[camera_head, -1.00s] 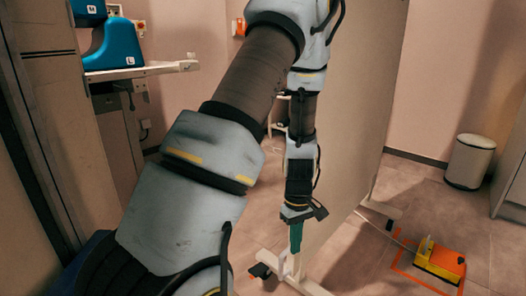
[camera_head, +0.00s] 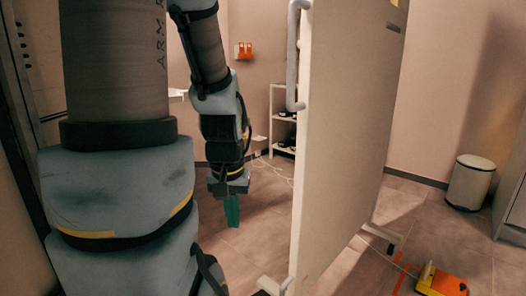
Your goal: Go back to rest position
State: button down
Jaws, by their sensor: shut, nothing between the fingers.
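My arm fills the left part of the head view. My gripper (camera_head: 232,211) hangs at its end, pointing down, with green fingers close together and nothing seen between them. It is above the tiled floor, to the left of the beige panel and apart from it in the picture.
The tall beige panel (camera_head: 340,140) with a white handle (camera_head: 292,55) stands on wheeled feet just right of my gripper. A white shelf (camera_head: 281,118) stands behind. An orange and yellow device (camera_head: 441,283) lies on the floor at right, near a white bin (camera_head: 470,183). Floor between panel and bin is clear.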

notch_tip(320, 180, up, 26)
jog(key=p, duration=2.4)
